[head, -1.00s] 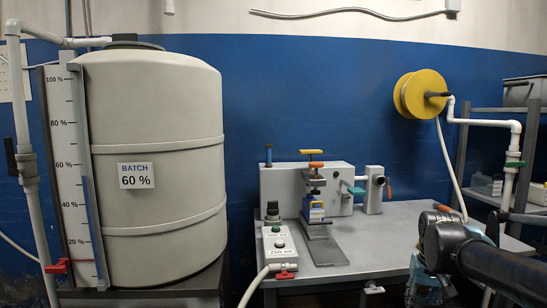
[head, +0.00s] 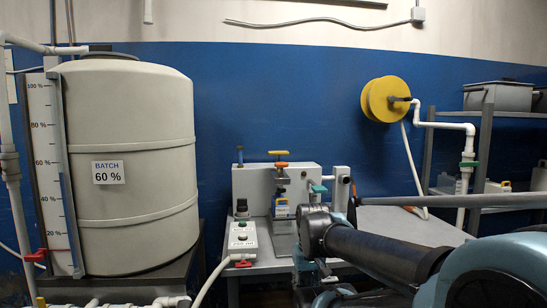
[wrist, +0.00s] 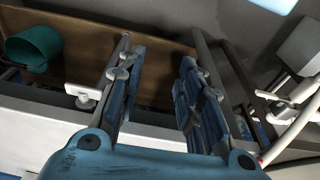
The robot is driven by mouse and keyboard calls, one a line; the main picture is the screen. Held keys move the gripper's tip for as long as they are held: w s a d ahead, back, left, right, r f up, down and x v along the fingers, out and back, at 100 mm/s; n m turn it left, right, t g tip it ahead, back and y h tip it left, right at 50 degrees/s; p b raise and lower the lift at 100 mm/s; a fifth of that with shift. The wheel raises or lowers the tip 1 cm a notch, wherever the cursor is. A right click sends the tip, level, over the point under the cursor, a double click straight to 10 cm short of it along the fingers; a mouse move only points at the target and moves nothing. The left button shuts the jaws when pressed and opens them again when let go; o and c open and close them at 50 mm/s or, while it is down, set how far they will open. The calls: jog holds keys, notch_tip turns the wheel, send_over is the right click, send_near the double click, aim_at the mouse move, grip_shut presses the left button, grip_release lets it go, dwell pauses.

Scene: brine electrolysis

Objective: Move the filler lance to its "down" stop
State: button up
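The bench filler stands on the grey bench in the head view, with a grey box body (head: 250,187). Above its front are a yellow T-handle (head: 278,153) and an orange handle (head: 281,164); I cannot tell for certain which belongs to the lance. A small bottle with a yellow and blue label (head: 281,210) stands below them. My gripper (wrist: 160,70) is open and empty in the wrist view, its two blue fingers apart. It is well away from the filler, which I cannot make out in the wrist view. My arm partly covers the bench's right side in the head view.
A large batch tank (head: 130,160) stands left. A control box (head: 243,238) with a red-handled valve (head: 243,264) sits at the bench front. A yellow hose reel (head: 386,99) and shelves (head: 490,112) are right. The wrist view shows a green bucket (wrist: 33,48).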

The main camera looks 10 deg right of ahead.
jog(key=w+d+r+n+t+h, duration=0.1)
jog(key=w+d+r+n+h, duration=0.3)
jog(key=w+r, duration=0.65)
jog(key=n+t+h, duration=0.5)
jog(key=t+h, duration=0.4)
jog(key=t, duration=0.1)
send_near(278, 153)
jog(key=x, duration=0.8)
jog(key=w+a+x, duration=0.1)
jog(key=x, duration=0.3)
jog(key=shift+f, duration=0.2)
